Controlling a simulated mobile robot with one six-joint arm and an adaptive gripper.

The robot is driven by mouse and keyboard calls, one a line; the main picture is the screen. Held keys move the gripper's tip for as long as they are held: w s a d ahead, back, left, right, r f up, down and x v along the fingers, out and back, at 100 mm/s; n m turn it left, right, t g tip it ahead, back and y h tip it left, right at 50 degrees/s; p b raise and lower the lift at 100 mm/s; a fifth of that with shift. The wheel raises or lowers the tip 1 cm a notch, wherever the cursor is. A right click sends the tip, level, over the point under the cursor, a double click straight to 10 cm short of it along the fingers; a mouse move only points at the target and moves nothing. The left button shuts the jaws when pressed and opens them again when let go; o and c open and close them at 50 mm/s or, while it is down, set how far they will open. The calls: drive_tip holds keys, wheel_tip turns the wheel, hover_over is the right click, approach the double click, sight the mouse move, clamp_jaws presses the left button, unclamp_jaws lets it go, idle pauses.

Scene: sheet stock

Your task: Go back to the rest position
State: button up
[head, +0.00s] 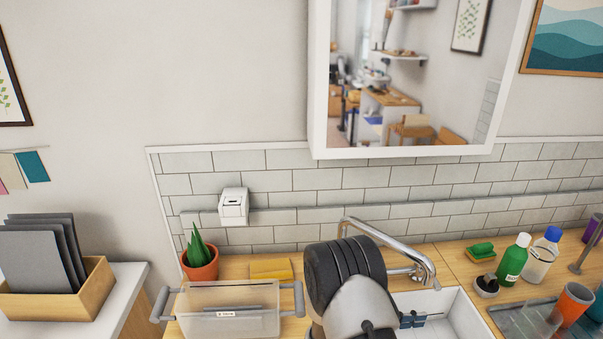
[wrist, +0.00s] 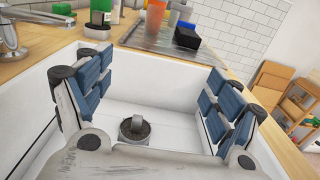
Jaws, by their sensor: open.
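My gripper (wrist: 160,78) is open in the wrist view, its two blue-padded fingers wide apart with nothing between them. It is over the white sink (wrist: 170,118). A small dark round piece with a grey top (wrist: 134,128) shows on the sink floor beyond my wrist. In the head view my arm reaches over the counter from below, and the blue finger pads of my gripper (head: 412,319) show at the sink (head: 455,312). The rest of the gripper is hidden behind my arm there.
A chrome faucet (head: 425,268) stands close behind my arm. A clear bin with grey handles (head: 228,312) and a potted plant (head: 200,262) are to the left. A green bottle (head: 512,260), a blue-capped bottle (head: 542,258) and an orange cup (head: 571,304) are to the right.

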drive_tip(key=s+a+r+m+g+y, duration=0.1)
drive_tip(key=s+r+m+g+y, duration=0.55)
drive_tip(key=s+r+m, duration=0.65)
drive_tip(key=s+a+r+m+t+y, duration=0.3)
drive_tip(key=a+r+t+y, duration=0.1)
drive_tip(key=a+y, duration=0.1)
drive_tip(key=s+a+r+m+t+y, duration=0.3)
drive_tip(key=a+r+t+y, duration=0.2)
drive_tip(key=a, duration=0.3)
drive_tip(key=shift+s+a+r+y, duration=0.15)
drive_tip(key=shift+s+a+y, duration=0.15)
drive_tip(key=shift+y, duration=0.45)
drive_tip(key=shift+t, duration=0.25)
